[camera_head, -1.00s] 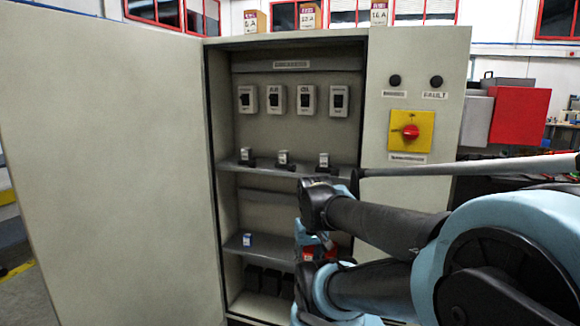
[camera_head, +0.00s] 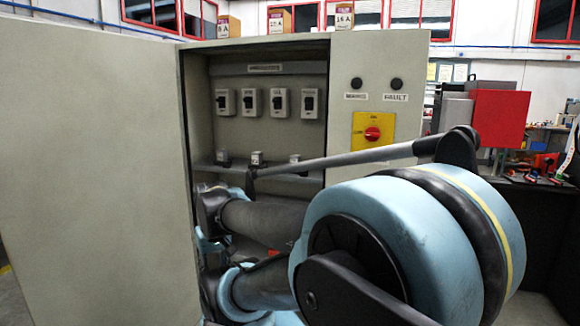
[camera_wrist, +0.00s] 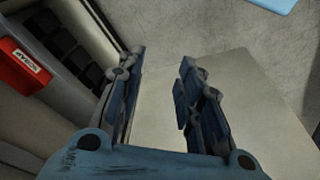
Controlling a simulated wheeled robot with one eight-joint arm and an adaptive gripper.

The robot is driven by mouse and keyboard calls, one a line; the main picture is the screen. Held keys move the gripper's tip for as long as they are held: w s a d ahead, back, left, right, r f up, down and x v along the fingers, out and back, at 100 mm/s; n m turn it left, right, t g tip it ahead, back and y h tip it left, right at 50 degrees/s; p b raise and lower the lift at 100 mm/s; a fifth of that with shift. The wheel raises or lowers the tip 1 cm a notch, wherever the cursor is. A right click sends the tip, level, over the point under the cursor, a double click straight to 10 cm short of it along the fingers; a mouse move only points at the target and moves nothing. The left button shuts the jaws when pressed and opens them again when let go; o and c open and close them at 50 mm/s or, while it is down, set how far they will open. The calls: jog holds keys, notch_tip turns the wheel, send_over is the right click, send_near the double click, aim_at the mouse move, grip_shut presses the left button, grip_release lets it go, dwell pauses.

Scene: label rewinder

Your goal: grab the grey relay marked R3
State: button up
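Three small grey-white relays sit in black sockets on the cabinet's upper shelf in the head view: a left one (camera_head: 223,156), a middle one (camera_head: 257,158) and a right one (camera_head: 295,159). Their marks are too small to read, so I cannot tell which is R3. My gripper (camera_wrist: 161,62) is open and empty in the wrist view, with a pale panel and grey floor beyond its fingers. No relay shows between or near the fingers there. In the head view my arm hides the gripper and the cabinet's lower shelf.
The open cabinet door (camera_head: 85,180) stands at the left. Several switches (camera_head: 279,103) line the cabinet's back wall. A red rotary knob on a yellow plate (camera_head: 373,131) is on the right front panel. A red labelled box (camera_wrist: 20,66) and dark slots (camera_wrist: 65,45) show at the wrist view's left.

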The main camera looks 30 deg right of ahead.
jog(key=o, duration=0.4)
jog(key=shift+s+r, duration=0.15)
jog(key=shift+o, duration=0.4)
jog(key=w+d+r+m, duration=0.1)
jog(key=w+d+r, duration=0.1)
jog(key=w+r, duration=0.2)
jog(key=w+d+r+m, duration=0.1)
jog(key=w+d+r, duration=0.2)
jog(key=r, duration=0.6)
jog(key=shift+w+d+m+g, duration=0.2)
jog(key=shift+w+m+g, duration=0.1)
jog(key=shift+w, duration=0.25)
notch_tip(320, 180, up, 21)
jog(key=m+g, duration=0.2)
jog(key=m, duration=0.5)
send_over(294, 156)
jog(key=shift+s+f, duration=0.2)
jog(key=shift+f, duration=5.6)
